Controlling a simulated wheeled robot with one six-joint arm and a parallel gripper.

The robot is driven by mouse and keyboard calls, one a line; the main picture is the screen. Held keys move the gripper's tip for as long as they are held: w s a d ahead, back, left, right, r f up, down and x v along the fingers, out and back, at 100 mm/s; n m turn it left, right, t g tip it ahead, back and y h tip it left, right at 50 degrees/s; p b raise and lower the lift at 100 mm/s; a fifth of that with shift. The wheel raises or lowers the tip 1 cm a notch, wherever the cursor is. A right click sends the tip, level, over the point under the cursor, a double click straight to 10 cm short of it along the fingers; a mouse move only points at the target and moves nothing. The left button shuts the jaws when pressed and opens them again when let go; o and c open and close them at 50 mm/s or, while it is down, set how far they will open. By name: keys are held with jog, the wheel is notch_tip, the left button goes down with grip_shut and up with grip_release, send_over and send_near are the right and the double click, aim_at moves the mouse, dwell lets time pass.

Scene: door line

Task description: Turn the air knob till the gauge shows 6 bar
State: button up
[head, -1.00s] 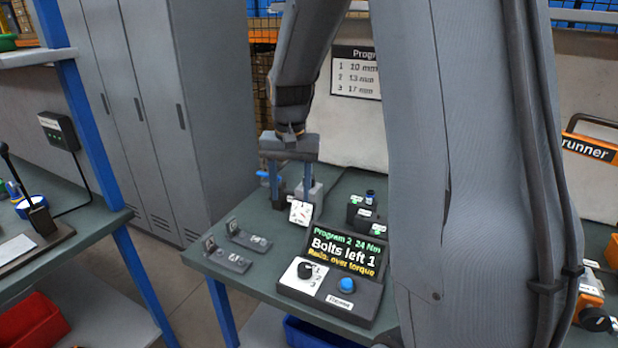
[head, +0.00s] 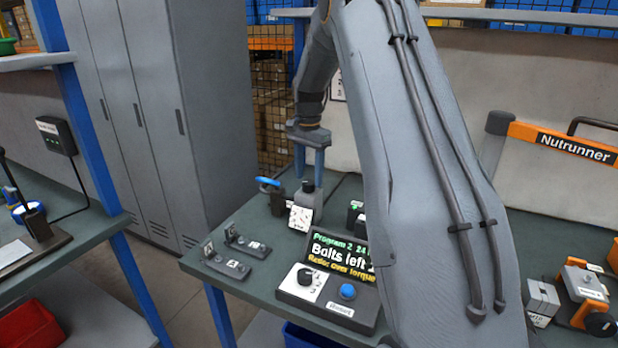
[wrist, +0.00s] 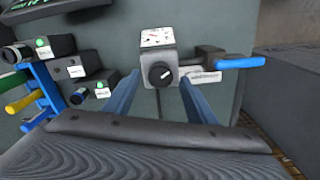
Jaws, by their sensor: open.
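The air regulator is a small grey block with a white gauge (head: 300,217) on its front, standing at the back of the green bench. In the wrist view, the black air knob (wrist: 161,74) with a white mark sits on top of the block, behind the gauge face (wrist: 157,37). The gauge reading is too small to tell. A blue-handled lever (wrist: 240,62) sticks out beside the block. My gripper (wrist: 160,82) is open, its two blue fingers on either side of the knob, apart from it. In the head view my gripper (head: 309,168) is above the regulator.
A console (head: 330,290) with a selector and blue button stands in front of the regulator. Two small brackets (head: 230,255) lie to the left. Dark blocks with green-dotted fittings (wrist: 55,47) stand close beside the regulator. My arm hides part of the bench.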

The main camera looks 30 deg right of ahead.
jog(key=shift+f, duration=1.05)
jog(key=c, duration=1)
jog(key=shift+c, duration=0.2)
jog(key=shift+n, duration=0.3)
jog(key=n, duration=0.5)
jog(key=shift+p, duration=0.3)
jog(key=n, duration=0.6)
jog(key=shift+r, duration=0.1)
jog(key=shift+w, duration=0.1)
